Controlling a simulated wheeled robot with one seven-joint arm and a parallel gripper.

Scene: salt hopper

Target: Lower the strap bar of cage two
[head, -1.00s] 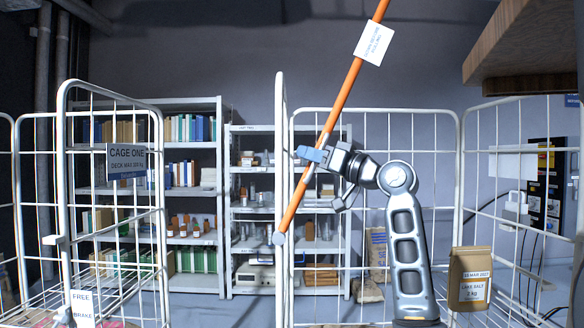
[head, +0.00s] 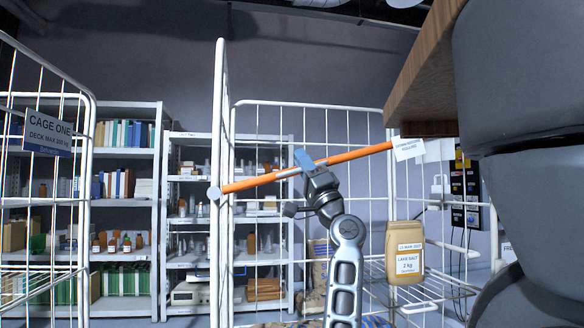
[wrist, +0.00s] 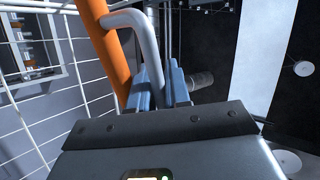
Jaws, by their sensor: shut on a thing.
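The strap bar (head: 255,183) is an orange rod, lying close to level across the front of a white wire cage (head: 219,110). Its left end has a grey cap at the cage's tall post. My gripper (head: 304,161) is at the middle of the bar. In the wrist view, the blue fingers (wrist: 165,88) are shut on a bent grey handle (wrist: 147,40) beside the orange rod. The fingers partly hide the handle's end.
A wooden slab (head: 415,80) overhangs at upper right, near the bar's right end. Cage one's sign (head: 50,132) is at left. Shelves (head: 130,205) stand behind.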

